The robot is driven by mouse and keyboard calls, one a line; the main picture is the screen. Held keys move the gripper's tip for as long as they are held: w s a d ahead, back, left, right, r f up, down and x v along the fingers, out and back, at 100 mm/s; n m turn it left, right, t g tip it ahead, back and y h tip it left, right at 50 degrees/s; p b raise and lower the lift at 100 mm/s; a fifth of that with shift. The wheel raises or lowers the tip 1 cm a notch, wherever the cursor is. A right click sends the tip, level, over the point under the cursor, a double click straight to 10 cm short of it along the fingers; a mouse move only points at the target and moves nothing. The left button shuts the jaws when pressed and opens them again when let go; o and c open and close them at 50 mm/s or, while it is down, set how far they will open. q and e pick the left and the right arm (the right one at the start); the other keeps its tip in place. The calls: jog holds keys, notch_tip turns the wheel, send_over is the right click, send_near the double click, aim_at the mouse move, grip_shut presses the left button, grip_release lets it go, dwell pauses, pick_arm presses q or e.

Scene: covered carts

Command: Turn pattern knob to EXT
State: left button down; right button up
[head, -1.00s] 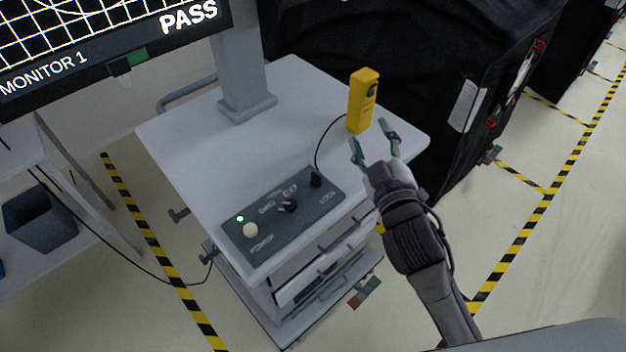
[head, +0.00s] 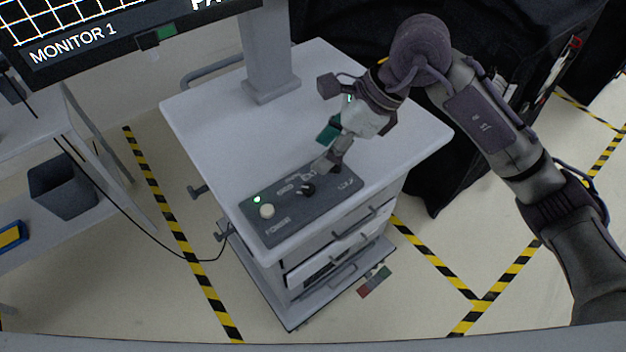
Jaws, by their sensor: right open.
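The dark grey control panel (head: 283,222) lies on the white cart top, with a green light and a pale round button at its left end. The black pattern knob (head: 307,190) sits mid-panel, below small white labels; part of the label text is hidden or too small to read, and I cannot tell where the knob points. My right gripper (head: 325,152) is open above the panel's back edge, just behind the knob, its fingers angled down and left. It appears apart from the knob. My left gripper is not in view.
The cart top (head: 210,115) is clear at left. A monitor (head: 110,35) stands on a column (head: 268,50) behind the panel. Black covered carts (head: 520,80) stand behind my right arm. A side shelf with a grey bin (head: 62,187) is at left.

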aim_at(309, 187)
jog(key=shift+h, duration=0.9)
jog(key=f+p, duration=0.1)
jog(key=f, duration=0.3)
jog(key=w+a+f+p, duration=0.1)
jog(key=f, duration=0.2)
jog(key=w+a+f+p, duration=0.1)
jog(key=f+p, duration=0.1)
jog(key=f, duration=0.2)
jog(key=shift+f, duration=0.35)
jog(key=shift+a+f, duration=0.2)
jog(key=shift+f, duration=0.4)
grip_shut()
jog(key=shift+t, duration=0.3)
